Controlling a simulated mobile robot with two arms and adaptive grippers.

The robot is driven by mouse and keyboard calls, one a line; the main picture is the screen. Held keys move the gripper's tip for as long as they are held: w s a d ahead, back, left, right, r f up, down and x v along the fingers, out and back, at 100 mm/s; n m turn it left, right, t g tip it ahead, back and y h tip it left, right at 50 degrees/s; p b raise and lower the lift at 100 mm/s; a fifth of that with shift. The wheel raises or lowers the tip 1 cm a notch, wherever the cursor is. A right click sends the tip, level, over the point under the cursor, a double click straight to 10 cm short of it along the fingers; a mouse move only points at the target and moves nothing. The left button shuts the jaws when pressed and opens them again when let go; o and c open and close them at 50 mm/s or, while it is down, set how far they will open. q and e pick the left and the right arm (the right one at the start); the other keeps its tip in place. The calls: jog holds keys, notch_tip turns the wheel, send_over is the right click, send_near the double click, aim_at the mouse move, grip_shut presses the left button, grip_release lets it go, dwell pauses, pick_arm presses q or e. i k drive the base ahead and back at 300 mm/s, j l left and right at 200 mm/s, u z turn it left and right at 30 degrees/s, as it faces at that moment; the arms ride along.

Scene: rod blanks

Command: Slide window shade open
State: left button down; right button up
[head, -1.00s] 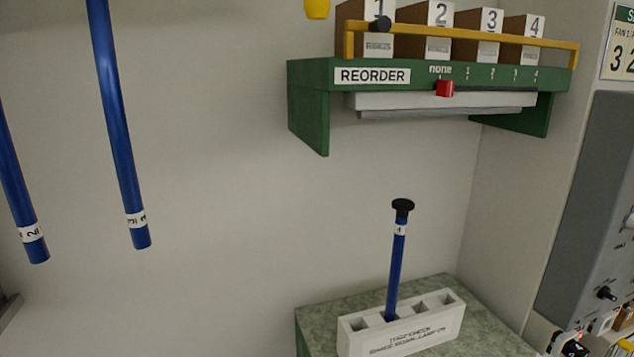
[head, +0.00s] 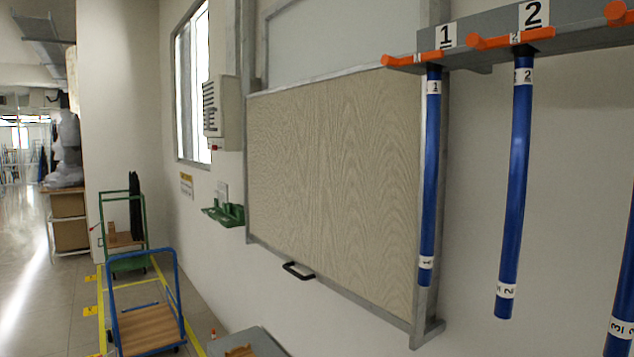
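The shade is most likely the beige wood-grain panel (head: 335,190) in a grey metal frame (head: 385,327) on the wall, in the middle of the head view. It covers the lower part of the frame. A smooth pale pane (head: 345,40) shows above its top edge. A black handle (head: 298,271) sits at the panel's bottom edge. Neither of my grippers is in view.
Blue rods labelled 1 (head: 430,180) and 2 (head: 515,190) hang from a grey rack (head: 575,38) with orange hooks, close to the frame's right side. A blue cart (head: 145,300) and a green cart (head: 122,235) stand at left. A narrow bright window (head: 192,85) is farther back.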

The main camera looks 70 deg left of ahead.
aim_at(335, 160)
jog(key=u, duration=2.35)
